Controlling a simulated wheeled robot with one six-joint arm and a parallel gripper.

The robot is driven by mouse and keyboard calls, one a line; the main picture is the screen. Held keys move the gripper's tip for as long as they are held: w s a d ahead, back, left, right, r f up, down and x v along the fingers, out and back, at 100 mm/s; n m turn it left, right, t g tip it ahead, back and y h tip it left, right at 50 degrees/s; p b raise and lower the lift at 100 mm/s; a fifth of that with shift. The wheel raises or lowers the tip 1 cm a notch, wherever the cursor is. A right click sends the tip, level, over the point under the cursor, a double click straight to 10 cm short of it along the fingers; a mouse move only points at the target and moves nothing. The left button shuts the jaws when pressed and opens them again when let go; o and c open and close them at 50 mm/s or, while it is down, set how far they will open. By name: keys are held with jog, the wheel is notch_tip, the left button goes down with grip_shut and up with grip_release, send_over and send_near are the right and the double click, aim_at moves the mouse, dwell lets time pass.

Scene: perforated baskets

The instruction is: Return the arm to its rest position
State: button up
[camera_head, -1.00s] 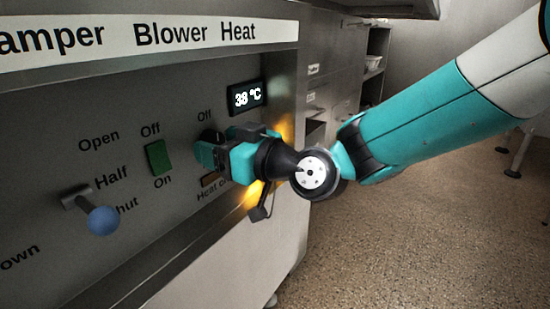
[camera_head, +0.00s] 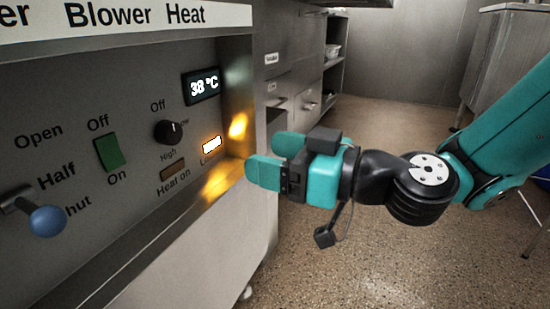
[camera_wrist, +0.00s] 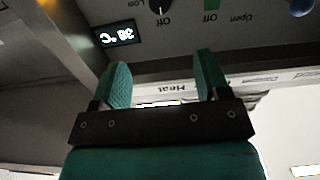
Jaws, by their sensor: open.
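My gripper (camera_head: 268,160) is open and empty, just to the right of the control panel (camera_head: 75,130) and apart from it in the head view. In the wrist view, its two teal fingers (camera_wrist: 160,85) stand apart with nothing between them. My arm runs from the gripper to the upper right. The black heat knob (camera_head: 169,131) is left of the fingers, its white mark pointing up and right. It also shows at the top of the wrist view (camera_wrist: 160,5).
The panel has a green blower switch (camera_head: 110,152), a blue-balled damper lever (camera_head: 46,220), a display (camera_head: 202,86) reading 38 °C and a glowing lamp (camera_head: 211,145). Cabinets (camera_head: 290,75) and a shelf (camera_head: 333,75) stand behind. Speckled floor (camera_head: 400,260) lies open below my arm.

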jog(key=s+d+r+g+h+p, duration=0.25)
jog(key=s+r+g+p, duration=0.25)
jog(key=s+p, duration=0.25)
jog(key=s+d+r+m+g+h+p, duration=0.1)
jog(key=s+d+r+m+h+p, duration=0.2)
jog(key=d+h+p, duration=0.3)
jog(key=s+d+r+m+g+h+p, duration=0.1)
jog(key=s+d+r+m+h+p, duration=0.25)
jog(key=d, duration=0.45)
notch_tip(320, 180, up, 36)
jog(key=p, duration=3.7)
